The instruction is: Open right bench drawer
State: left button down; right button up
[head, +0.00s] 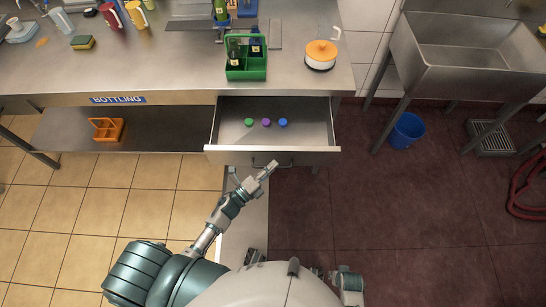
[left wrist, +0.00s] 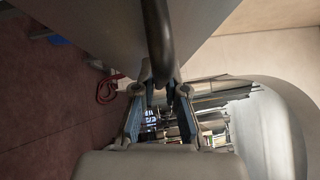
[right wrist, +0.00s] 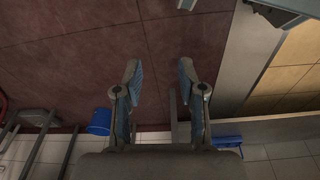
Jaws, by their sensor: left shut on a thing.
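The right bench drawer (head: 306,158) is pulled out from under the steel bench, and its inside shows from above. A green, a purple and a blue cap (head: 283,122) lie in a row in it. My left gripper (head: 258,173) is at the front of the drawer, shut on its handle. In the left wrist view the dark curved handle (left wrist: 158,38) runs between the fingers of the left gripper (left wrist: 160,88). In the right wrist view my right gripper (right wrist: 160,72) is open and empty, with floor beyond it.
The bench top (head: 180,70) carries a green crate (head: 246,74) with bottles and an orange-topped pot (head: 320,56). An orange carrier (head: 106,130) sits on the lower shelf. A blue bucket (head: 407,130) stands on the floor below the sink (head: 470,60).

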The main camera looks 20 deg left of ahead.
pick_arm(q)
jog(key=shift+s+f, duration=0.25)
jog(key=shift+s, duration=0.8)
pick_arm(e)
jog(key=shift+s+f, duration=0.2)
jog(key=shift+f, duration=0.35)
jog(key=shift+d, duration=0.1)
pick_arm(q)
jog(key=c, duration=1.2)
grip_release()
jog(key=shift+a, duration=0.1)
pick_arm(e)
jog(key=shift+a+r, duration=0.1)
jog(key=shift+a, duration=0.15)
pick_arm(q)
jog(key=shift+a, duration=0.1)
pick_arm(e)
jog(key=shift+a+r, duration=0.1)
